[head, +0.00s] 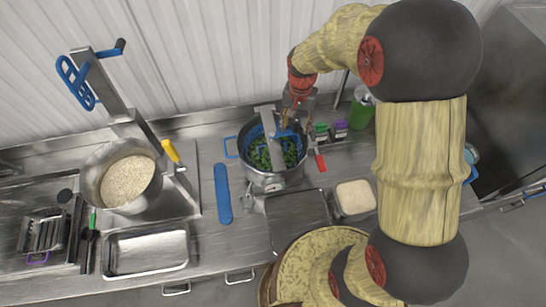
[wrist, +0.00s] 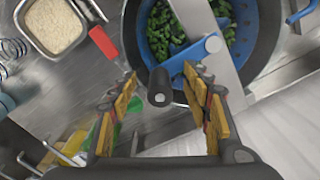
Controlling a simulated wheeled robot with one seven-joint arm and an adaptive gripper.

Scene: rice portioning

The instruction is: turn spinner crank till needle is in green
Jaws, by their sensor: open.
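The spinner (head: 272,180) is a metal pot with a blue basket of chopped greens and a flat metal bar (wrist: 207,35) across its top. Its crank has a blue arm (wrist: 188,58) and a black knob (wrist: 160,88). In the wrist view my gripper (wrist: 160,78) is open, with a yellow-padded finger on each side of the knob; I cannot tell whether either touches it. In the head view my gripper (head: 296,108) is over the back right of the pot and partly hides the crank. I cannot make out a needle or a green zone.
A red handle (head: 319,161) sticks out beside the pot's right rim. Small containers (head: 340,129) and a green bottle (head: 361,108) stand close behind right. A rice tray (head: 355,197) is at right, a blue strip (head: 222,194) at left. A rice hopper (head: 104,163) stands farther left.

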